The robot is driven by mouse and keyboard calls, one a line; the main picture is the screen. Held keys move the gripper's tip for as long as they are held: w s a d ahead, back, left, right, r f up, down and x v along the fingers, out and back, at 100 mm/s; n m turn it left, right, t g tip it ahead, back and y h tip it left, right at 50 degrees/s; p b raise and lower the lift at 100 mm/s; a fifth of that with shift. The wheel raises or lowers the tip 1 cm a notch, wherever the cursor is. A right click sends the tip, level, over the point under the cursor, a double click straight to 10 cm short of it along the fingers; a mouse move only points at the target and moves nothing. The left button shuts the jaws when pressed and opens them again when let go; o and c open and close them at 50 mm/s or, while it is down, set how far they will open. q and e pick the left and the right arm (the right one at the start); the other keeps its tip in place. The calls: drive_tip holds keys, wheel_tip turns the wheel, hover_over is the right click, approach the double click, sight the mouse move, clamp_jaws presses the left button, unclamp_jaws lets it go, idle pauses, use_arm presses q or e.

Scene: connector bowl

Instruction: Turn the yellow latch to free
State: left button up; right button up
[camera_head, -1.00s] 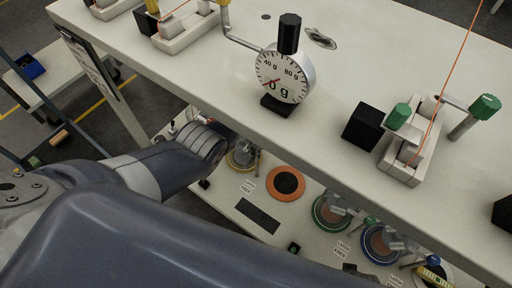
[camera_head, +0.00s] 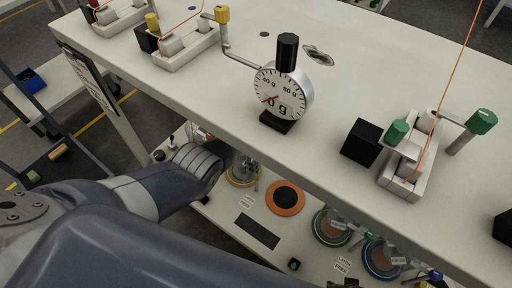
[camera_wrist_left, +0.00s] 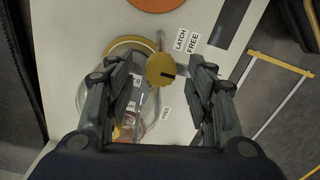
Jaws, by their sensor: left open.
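The yellow latch (camera_wrist_left: 161,70) is a round knob with a dark slot, seen from above in the left wrist view. It stands by a clear bowl (camera_wrist_left: 95,100) with a yellow ring, with a "LATCH FREE" label (camera_wrist_left: 187,40) beside it. My left gripper (camera_wrist_left: 159,72) is open, with one finger on each side of the latch in the picture and visible gaps between. I cannot tell its height above the latch. In the head view the yellow-ringed station (camera_head: 243,176) sits on the lower shelf beside my left wrist; the gripper fingers there are hidden. My right gripper is not in view.
The upper white table (camera_head: 350,60) overhangs the lower shelf and carries a dial gauge (camera_head: 283,95), a yellow-handled crank (camera_head: 221,15) and a green-handled fixture (camera_head: 405,165). An orange disc (camera_head: 285,198) and a green-ringed station (camera_head: 331,227) lie to the right on the shelf.

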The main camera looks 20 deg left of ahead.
use_arm(q)
wheel_tip(320, 180, up, 11)
idle(0.7)
idle(0.3)
